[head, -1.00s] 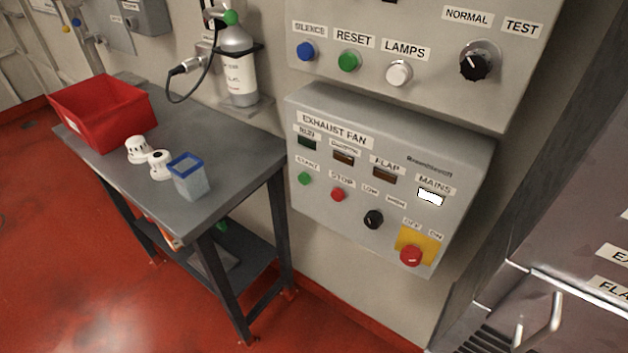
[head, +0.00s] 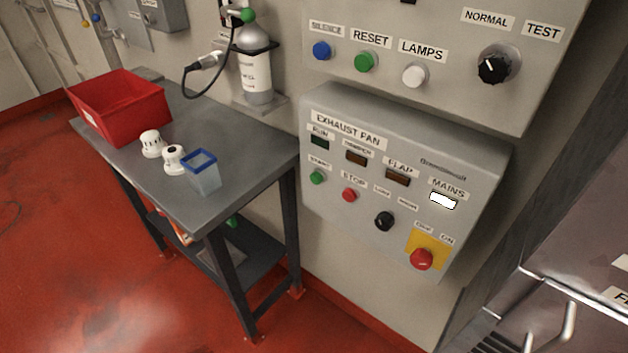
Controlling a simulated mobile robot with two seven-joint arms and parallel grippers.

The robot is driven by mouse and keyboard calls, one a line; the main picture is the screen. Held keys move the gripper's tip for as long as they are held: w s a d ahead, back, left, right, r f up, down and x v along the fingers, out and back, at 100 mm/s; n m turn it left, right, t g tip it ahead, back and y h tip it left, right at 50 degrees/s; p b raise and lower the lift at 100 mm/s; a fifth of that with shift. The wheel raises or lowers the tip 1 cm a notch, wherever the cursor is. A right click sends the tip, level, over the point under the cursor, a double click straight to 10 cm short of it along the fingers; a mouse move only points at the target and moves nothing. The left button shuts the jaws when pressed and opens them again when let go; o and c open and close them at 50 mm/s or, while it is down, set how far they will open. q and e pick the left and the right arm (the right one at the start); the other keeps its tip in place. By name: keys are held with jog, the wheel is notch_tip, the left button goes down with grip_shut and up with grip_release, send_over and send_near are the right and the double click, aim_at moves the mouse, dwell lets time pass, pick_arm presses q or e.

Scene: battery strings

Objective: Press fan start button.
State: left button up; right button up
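The exhaust fan panel (head: 343,225) is a grey sloped box on the wall, right of the table. Its green START button (head: 317,177) sits at the left under the RUN lamp (head: 319,141), which looks dark. The red STOP button (head: 349,194) is to its right. Further right are a black LOW/HIGH knob (head: 384,221) and a red rotary switch (head: 421,259) on a yellow plate. The MAINS lamp (head: 443,200) is lit white. The DAMPER and FLAP lamps (head: 397,178) look dark. Neither of my grippers is in view.
An upper panel (head: 440,100) carries SILENCE, RESET and LAMPS buttons and a black knob. A grey table (head: 240,150) at left holds a red bin (head: 125,105), two white detectors (head: 152,143) and a blue-rimmed cup (head: 204,172). A metal cabinet (head: 580,270) stands at right. Red floor is open at lower left.

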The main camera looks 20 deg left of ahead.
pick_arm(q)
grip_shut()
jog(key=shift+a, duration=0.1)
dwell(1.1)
